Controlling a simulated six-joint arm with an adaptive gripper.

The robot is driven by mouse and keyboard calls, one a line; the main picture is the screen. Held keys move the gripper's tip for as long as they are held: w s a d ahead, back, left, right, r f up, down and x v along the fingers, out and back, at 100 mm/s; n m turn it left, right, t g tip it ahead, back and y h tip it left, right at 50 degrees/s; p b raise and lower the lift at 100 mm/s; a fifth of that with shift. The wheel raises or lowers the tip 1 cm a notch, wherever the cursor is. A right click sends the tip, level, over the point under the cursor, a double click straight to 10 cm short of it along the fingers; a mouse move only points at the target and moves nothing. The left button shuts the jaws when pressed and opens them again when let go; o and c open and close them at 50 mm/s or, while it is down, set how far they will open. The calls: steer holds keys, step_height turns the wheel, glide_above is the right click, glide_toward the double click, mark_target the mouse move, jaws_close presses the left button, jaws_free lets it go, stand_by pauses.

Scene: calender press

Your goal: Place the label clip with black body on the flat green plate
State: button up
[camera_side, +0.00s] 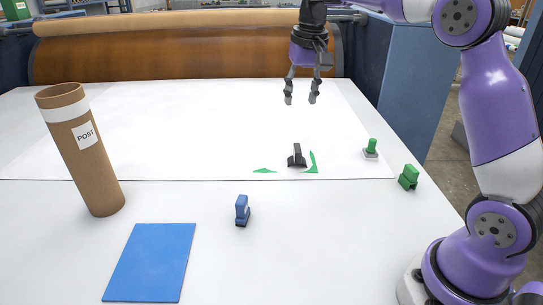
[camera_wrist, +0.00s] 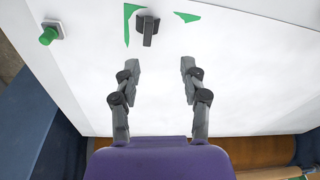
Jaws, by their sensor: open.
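The clip with the black body (camera_side: 297,154) stands on the white work surface in the side view. It also shows at the top of the wrist view (camera_wrist: 148,28). Flat green patches (camera_side: 313,163) show on the white surface close around it. I cannot tell whether they are parts of one green plate, and no whole green plate shows. My gripper (camera_side: 300,98) is open and empty, above and behind the black clip in the side view. In the wrist view its fingers (camera_wrist: 160,65) are apart, with bare white surface between them.
A blue clip (camera_side: 242,210) stands in front, near a flat blue plate (camera_side: 150,263). A green clip with a grey base (camera_side: 370,148) and another green clip (camera_side: 408,177) stand at right. A tilted cardboard tube (camera_side: 83,155) stands at left. A brown roller (camera_side: 180,48) lies behind.

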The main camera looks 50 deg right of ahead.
steer(key=s+a+r+n+t, duration=0.2)
steer(key=s+a+n, duration=0.3)
steer(key=s, duration=0.5)
steer(key=s+a+f+n+t, duration=0.1)
steer(key=s+a+f+t, duration=0.1)
steer(key=s+f, duration=0.3)
steer(key=s+a, duration=0.1)
steer(key=s, duration=0.2)
steer(key=shift+a+n, duration=0.3)
